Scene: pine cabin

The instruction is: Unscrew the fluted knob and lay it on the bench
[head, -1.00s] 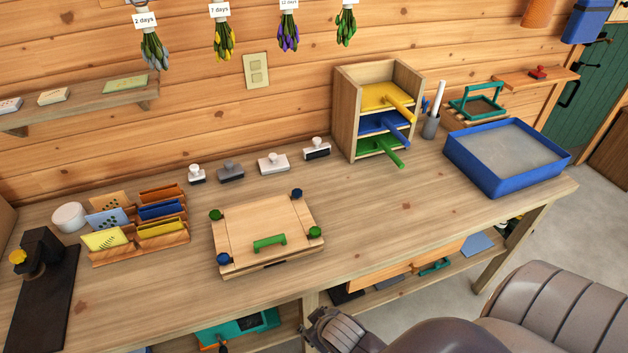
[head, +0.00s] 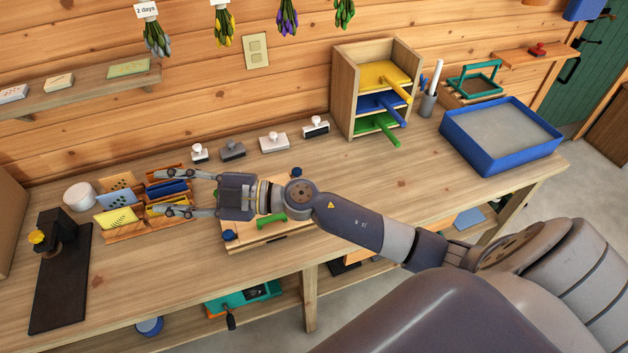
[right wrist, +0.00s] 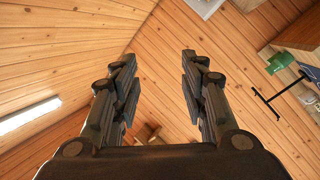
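The wooden press (head: 282,240) lies on the bench (head: 150,283), with a green handle (head: 271,219) on its top. A yellow knob (head: 37,237) sits on a black stand at the left. I cannot tell which knob is fluted. My right gripper (head: 160,193) is open and empty, pointing left above the card rack; the right wrist view also shows its fingers (right wrist: 160,58) spread apart. My left gripper is out of view.
The card rack (head: 120,233) and a white tub (head: 79,196) are at the left. Several stamps (head: 233,150) line the back. A drawer cabinet (head: 343,92) and blue tray (head: 485,152) stand right.

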